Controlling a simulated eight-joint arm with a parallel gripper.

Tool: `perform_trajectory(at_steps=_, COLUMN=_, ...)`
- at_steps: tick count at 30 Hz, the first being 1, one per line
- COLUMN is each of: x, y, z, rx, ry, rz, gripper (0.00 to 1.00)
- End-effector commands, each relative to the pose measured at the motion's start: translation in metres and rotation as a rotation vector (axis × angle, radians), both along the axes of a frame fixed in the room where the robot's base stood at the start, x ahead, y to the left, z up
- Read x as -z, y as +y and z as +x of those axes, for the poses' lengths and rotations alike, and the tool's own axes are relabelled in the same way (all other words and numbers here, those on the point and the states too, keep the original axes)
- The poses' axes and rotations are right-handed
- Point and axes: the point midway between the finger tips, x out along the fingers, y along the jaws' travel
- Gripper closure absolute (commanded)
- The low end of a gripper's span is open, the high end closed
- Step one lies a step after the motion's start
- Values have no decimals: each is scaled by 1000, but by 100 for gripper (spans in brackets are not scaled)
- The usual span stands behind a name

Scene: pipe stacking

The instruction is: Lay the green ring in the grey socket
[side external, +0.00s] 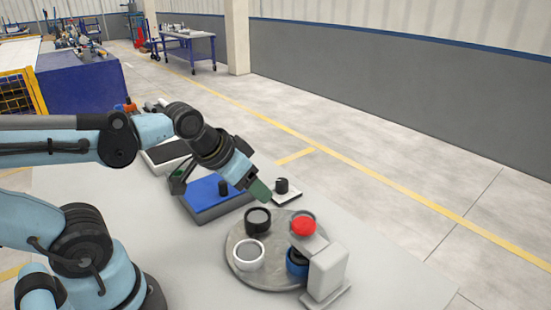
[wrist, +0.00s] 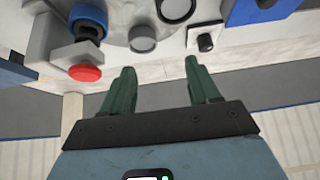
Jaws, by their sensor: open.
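My gripper (wrist: 160,66) is open, with its two green fingers apart and nothing between them in the wrist view. In the side view, a green finger (side external: 260,190) is above the far edge of a round grey plate (side external: 236,273). The plate carries a black-rimmed round piece (side external: 257,220), a white-rimmed one (side external: 249,254) and a blue one (side external: 297,262); another round piece is partly behind the red button. I see no green ring clearly. I cannot tell which round piece is the grey socket. In the wrist view, a grey-topped round piece (wrist: 142,38) lies beyond the fingers.
A red button (side external: 303,226) on a light grey stand (side external: 327,270) rises at the plate's near right edge. A black knob on a white base (side external: 284,192) stands behind the plate. A blue tray (side external: 205,190) lies to the left. The table's front is clear.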

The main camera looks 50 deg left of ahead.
Motion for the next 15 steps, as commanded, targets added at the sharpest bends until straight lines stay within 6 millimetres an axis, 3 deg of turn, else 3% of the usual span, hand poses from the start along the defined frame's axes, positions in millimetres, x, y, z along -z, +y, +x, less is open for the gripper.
perform_trajectory(at_steps=5, x=-15, y=45, z=18, rx=-32, ry=92, rz=60, gripper=39)
perform_trajectory(at_steps=15, x=-24, y=173, z=35, rx=-53, ry=339, rz=116, gripper=39)
